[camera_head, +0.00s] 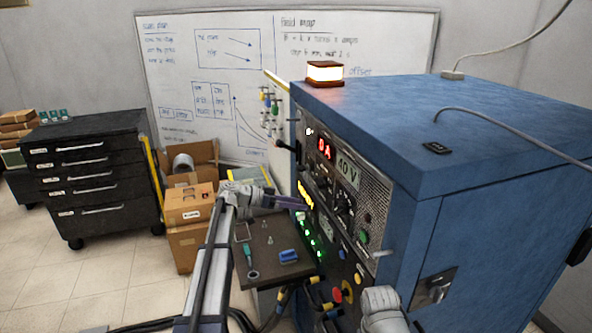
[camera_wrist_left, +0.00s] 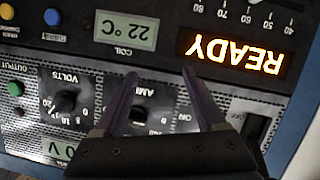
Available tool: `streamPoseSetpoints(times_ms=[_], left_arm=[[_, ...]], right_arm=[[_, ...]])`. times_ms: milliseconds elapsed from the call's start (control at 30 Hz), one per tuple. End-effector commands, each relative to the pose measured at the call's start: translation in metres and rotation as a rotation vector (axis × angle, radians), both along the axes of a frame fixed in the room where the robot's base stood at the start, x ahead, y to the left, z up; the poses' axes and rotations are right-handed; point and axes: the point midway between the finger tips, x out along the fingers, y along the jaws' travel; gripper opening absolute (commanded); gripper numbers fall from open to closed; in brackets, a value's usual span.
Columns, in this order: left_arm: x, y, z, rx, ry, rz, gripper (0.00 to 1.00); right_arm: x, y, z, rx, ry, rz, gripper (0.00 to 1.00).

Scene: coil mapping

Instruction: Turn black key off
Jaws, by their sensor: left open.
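My left gripper (camera_head: 292,202) is in front of the blue cabinet's control panel (camera_head: 345,190). In the left wrist view the open, empty gripper (camera_wrist_left: 158,78) points at the panel, which appears upside down. A black dial (camera_wrist_left: 137,115) with an amps label shows between the fingers, and an ON label (camera_wrist_left: 183,117) sits beside it. A black switch-like part (camera_wrist_left: 255,128) is right of the fingers, partly covered by the gripper body. I cannot tell for sure which part is the black key. My right gripper is out of view.
The READY display (camera_wrist_left: 242,50), coil display (camera_wrist_left: 125,30) and volts dial (camera_wrist_left: 65,102) are around the fingers. A small dark shelf (camera_head: 262,238) holding tools and a blue item (camera_head: 288,256) is below the gripper. Cardboard boxes (camera_head: 188,205) and a drawer cabinet (camera_head: 90,175) stand left.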

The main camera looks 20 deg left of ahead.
Motion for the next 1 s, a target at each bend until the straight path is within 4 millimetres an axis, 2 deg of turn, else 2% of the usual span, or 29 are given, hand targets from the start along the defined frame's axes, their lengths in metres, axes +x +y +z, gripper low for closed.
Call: streamPoseSetpoints(times_ms=[33,100,200,333,667,1000], left_arm=[[0.026,0.027,0.016,-0.036,-0.093,0.010,0.72],[0.042,0.051,0.036,-0.074,-0.208,0.020,0.72],[0.056,0.076,0.056,-0.107,-0.325,0.038,0.72],[0.062,0.091,0.068,-0.125,-0.396,0.052,0.72],[0.065,0.084,0.069,-0.127,-0.405,0.051,0.72],[0.092,0.045,0.069,-0.127,-0.404,0.049,0.72]], right_arm=[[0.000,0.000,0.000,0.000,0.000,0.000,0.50],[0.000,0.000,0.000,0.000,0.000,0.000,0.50],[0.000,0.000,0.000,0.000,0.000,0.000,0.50],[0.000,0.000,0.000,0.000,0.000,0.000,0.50],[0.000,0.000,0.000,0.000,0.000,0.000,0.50],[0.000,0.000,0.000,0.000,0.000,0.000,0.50]])
